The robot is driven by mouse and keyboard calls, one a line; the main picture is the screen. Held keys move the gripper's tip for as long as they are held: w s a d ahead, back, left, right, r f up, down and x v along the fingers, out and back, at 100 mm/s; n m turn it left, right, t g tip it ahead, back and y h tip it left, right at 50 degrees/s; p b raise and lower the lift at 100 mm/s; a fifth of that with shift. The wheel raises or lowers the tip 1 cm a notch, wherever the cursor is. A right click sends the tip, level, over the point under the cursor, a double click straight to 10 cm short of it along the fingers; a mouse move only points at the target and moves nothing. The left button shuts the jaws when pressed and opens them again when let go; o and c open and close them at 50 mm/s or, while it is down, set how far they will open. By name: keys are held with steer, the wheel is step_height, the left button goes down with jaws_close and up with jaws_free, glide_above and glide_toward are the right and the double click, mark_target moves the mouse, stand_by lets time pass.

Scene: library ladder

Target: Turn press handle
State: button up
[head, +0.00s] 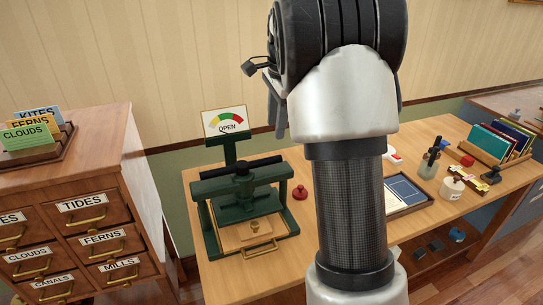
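A dark green press (206,219) stands on the left part of the wooden table. Its black bar handle (265,161) lies roughly level across the top, running left to right. A gauge sign (225,121) with a red, yellow and green dial and the word "OPEN" stands on a green post behind it. A wooden board with a small brass knob (254,226) and a brass pull (260,248) sits in the press base. My arm rises right of the press.
A red knob-shaped object (300,192) stands right of the press. A blue-panelled tray (404,194), a pen jar (428,165), a white pot (452,188) and a book rack (497,143) lie farther right. A drawer cabinet (68,180) stands left. My arm hides the table's middle.

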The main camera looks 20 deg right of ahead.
mark_target(272, 158)
steer(key=f, duration=0.4)
steer(key=w+f, duration=0.1)
steer(key=f, duration=0.3)
steer(key=w+f, duration=0.1)
steer(key=f, duration=0.3)
steer(key=shift+w+f+b, duration=0.2)
steer(key=shift+w+b, duration=0.05)
steer(key=shift+b, duration=0.1)
jaws_close()
